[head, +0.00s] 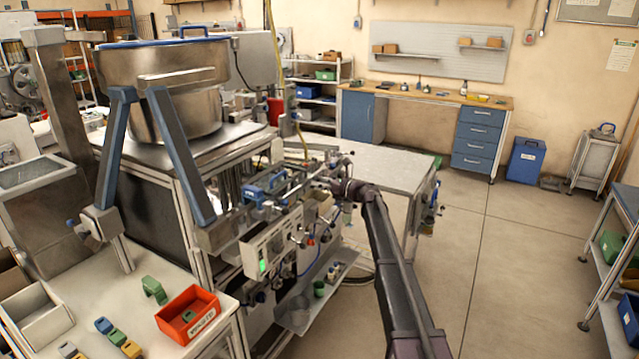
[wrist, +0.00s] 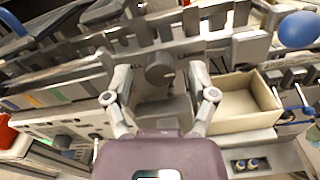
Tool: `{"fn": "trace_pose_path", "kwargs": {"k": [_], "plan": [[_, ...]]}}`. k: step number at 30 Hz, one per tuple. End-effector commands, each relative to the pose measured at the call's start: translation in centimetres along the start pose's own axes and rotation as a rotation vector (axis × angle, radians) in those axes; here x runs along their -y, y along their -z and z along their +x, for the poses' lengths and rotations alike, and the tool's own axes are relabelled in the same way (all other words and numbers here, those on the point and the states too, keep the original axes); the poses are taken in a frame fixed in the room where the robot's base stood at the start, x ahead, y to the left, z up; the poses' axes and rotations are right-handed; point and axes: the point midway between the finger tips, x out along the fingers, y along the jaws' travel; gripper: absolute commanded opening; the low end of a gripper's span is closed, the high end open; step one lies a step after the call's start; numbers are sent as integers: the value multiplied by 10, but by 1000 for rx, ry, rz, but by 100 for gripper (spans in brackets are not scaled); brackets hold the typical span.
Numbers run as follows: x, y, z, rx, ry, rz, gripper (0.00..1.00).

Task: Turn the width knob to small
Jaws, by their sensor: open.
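A dark round knob (wrist: 159,68) sits on a grey metal rail near the middle of the wrist view. My gripper (wrist: 160,82) is open, with one finger on each side of the knob and a visible gap to both. In the head view my gripper (head: 328,182) is small and reaches to the machine's right side; the knob cannot be made out there.
An open beige bin (wrist: 238,104) lies close to the right finger, and a blue ball (wrist: 298,30) is at upper right. In the head view, a control box with a green light (head: 263,265) is left of my arm. Open floor (head: 500,270) lies to the right.

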Motion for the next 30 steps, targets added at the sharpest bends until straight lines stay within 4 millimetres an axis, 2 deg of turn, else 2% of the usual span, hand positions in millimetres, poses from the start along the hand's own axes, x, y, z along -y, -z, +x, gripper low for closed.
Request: {"fn": "trace_pose_path", "kwargs": {"k": [8, 11, 16, 30], "plan": [[0, 0, 1, 0, 0, 0, 73], [0, 0, 1, 0, 0, 0, 50], [0, 0, 0, 0, 0, 0, 0], [0, 0, 1, 1, 0, -46, 0]]}}
